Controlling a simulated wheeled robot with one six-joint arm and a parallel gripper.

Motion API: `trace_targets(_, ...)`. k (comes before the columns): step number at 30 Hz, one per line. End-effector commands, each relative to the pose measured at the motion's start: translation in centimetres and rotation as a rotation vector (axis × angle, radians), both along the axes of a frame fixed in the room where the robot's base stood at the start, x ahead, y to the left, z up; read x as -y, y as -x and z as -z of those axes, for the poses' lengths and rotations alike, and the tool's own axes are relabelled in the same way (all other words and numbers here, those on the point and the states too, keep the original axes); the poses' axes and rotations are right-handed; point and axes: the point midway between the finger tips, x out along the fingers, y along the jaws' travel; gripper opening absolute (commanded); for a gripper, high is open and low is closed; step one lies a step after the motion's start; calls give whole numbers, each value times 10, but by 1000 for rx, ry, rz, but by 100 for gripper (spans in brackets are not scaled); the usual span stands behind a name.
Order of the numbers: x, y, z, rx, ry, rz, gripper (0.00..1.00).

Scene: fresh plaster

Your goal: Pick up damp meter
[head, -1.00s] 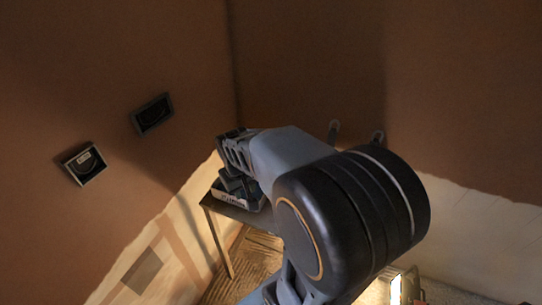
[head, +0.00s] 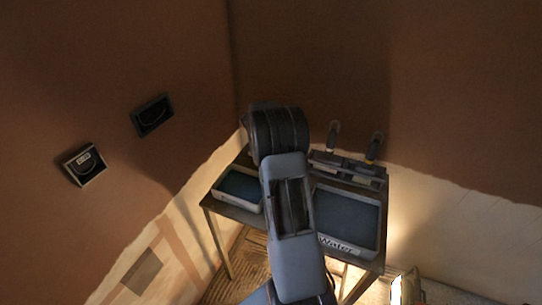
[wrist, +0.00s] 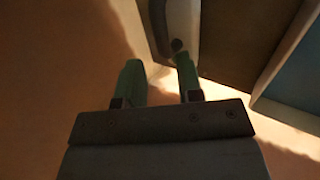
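I cannot pick out the damp meter for certain. Two small upright tools, one (head: 333,135) and another (head: 375,146), stand in a dark rack (head: 346,170) at the back of the table; either could be it, but they are too small to tell. In the wrist view my gripper (wrist: 160,80) has its two green fingers apart with nothing between them. A pale grey rounded object (wrist: 181,20) with a dark spot lies just beyond the right fingertip; I cannot tell what it is. In the head view my arm hides the gripper.
The dark table (head: 228,211) stands in the wall corner. It bears a small left tray (head: 239,187) and a larger tray marked "Water" (head: 346,244). Two wall boxes, one (head: 83,164) and another (head: 153,116), are on the left wall. A lit lamp (head: 405,287) stands lower right.

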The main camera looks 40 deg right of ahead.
Motion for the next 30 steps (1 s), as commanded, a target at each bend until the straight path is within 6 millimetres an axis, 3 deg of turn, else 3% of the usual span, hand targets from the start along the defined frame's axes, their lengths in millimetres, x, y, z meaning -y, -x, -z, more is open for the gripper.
trace_targets(3, 9, -4, 15, -1, -2, 2, 34)
trace_targets(12, 18, -9, 30, 1, -2, 2, 34)
trace_targets(22, 38, -19, 64, 0, -2, 3, 34)
trace_targets(30, 41, -22, 70, 2, -1, 3, 34)
